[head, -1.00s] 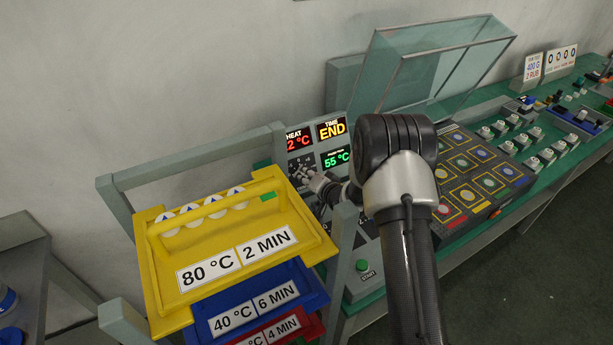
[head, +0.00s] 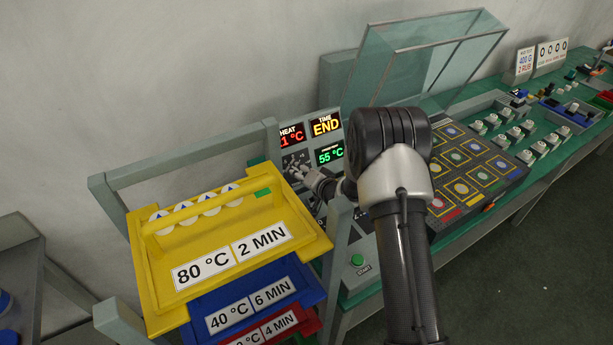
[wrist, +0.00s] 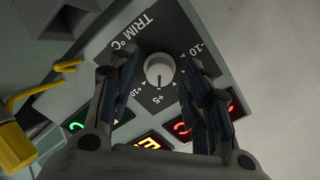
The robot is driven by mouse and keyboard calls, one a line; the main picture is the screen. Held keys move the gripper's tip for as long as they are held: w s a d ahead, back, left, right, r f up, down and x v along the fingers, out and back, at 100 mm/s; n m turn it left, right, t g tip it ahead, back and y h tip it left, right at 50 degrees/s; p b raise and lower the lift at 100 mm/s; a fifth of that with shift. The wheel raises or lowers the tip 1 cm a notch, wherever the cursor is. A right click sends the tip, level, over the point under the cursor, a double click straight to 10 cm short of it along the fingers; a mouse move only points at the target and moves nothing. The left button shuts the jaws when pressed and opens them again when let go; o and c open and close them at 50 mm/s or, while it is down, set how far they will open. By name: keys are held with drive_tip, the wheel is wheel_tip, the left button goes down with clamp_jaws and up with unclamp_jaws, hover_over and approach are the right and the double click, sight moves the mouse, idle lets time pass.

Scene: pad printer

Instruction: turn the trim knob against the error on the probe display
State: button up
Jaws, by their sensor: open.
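The trim knob (wrist: 159,71) is a round pale knob on a dark dial marked TRIM °C, with +5, +10 and -10 readable in the wrist view. My gripper (wrist: 155,75) is open, with one finger on each side of the knob; I cannot tell whether either finger touches it. In the head view my gripper (head: 302,172) is at the panel below the HEAT display, and the knob is hidden there. The probe display (head: 330,154) shows a green 55 °C. The HEAT display (head: 292,135) shows a red number ending in 1 °C, its front partly cut off. The TIME display (head: 326,124) reads END.
A yellow tray (head: 165,285) labelled 80 °C 2 MIN sits in a grey rack (head: 180,162), above blue and red trays. A green START button (head: 357,260) is below the panel. A raised clear lid (head: 430,75) stands behind my arm.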

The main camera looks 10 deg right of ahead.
drive_tip(key=v, duration=1.1)
drive_tip(key=shift+s+r, duration=0.15)
drive_tip(key=shift+s, duration=0.2)
drive_tip(key=shift+d, duration=0.15)
